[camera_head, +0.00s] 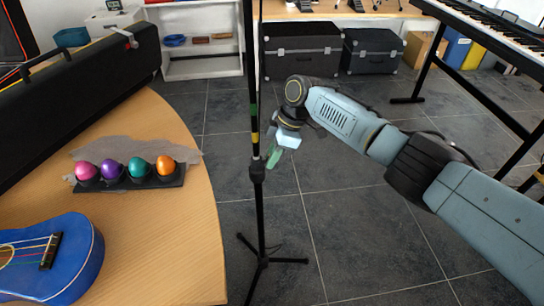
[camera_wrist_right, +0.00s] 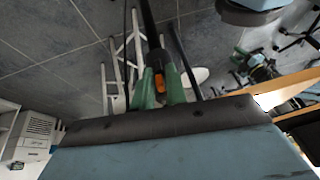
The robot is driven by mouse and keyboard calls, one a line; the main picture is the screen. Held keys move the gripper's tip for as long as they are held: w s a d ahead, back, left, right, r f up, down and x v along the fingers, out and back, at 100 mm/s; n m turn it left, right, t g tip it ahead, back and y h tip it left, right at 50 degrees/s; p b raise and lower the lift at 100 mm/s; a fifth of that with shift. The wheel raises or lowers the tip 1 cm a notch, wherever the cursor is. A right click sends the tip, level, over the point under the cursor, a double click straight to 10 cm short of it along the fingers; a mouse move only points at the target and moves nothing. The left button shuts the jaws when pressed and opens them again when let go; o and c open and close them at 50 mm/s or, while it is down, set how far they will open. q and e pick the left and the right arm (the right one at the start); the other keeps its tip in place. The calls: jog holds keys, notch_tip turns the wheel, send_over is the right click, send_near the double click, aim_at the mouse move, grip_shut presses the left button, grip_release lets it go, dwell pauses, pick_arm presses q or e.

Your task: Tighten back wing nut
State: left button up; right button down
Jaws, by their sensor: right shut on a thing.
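A black stand (camera_head: 259,205) with a thin upright pole and a tripod foot stands on the floor, right of the wooden table. My right gripper (camera_head: 273,157) reaches to the pole's clamp from the right, its green fingers pointing down and touching or close beside it. In the head view the wing nut is hidden or too small to tell. My left gripper is not in view.
The wooden table (camera_head: 190,235) holds a blue ukulele (camera_head: 85,262), a dark tray of coloured eggs (camera_head: 170,179) and a long black case (camera_head: 80,95). Black cases (camera_head: 302,50) stand at the back. A keyboard on its stand (camera_head: 495,35) is at right. Floor is free around the tripod.

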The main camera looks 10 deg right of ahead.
jog(key=c, duration=1.4)
grip_release()
